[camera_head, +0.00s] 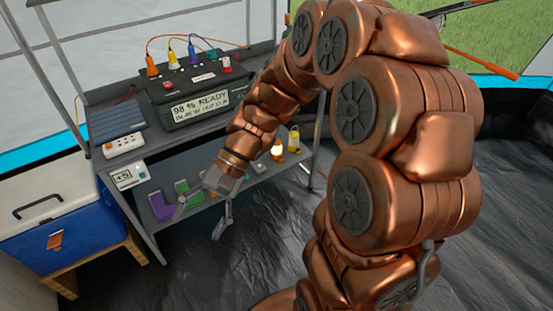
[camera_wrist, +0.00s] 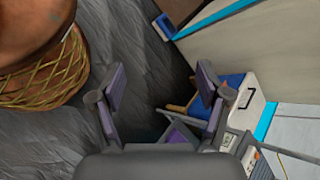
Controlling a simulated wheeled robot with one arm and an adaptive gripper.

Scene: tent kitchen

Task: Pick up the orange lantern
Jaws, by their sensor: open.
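The orange lantern (camera_head: 277,150) is small with a pale glowing middle. It stands upright on the lower shelf of the rack in the head view, towards the right end, beside a yellow lantern (camera_head: 294,140). My gripper (camera_head: 199,221) is open and empty, at the front edge of the lower shelf, left of the orange lantern and apart from it. In the wrist view my gripper's two fingers (camera_wrist: 161,82) are spread with nothing between them. The orange lantern does not show in the wrist view.
A power station (camera_head: 200,105) with coloured plugs sits on the upper shelf. A blue cooler (camera_head: 55,230) stands left. The floor (camera_head: 260,260) in front is clear.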

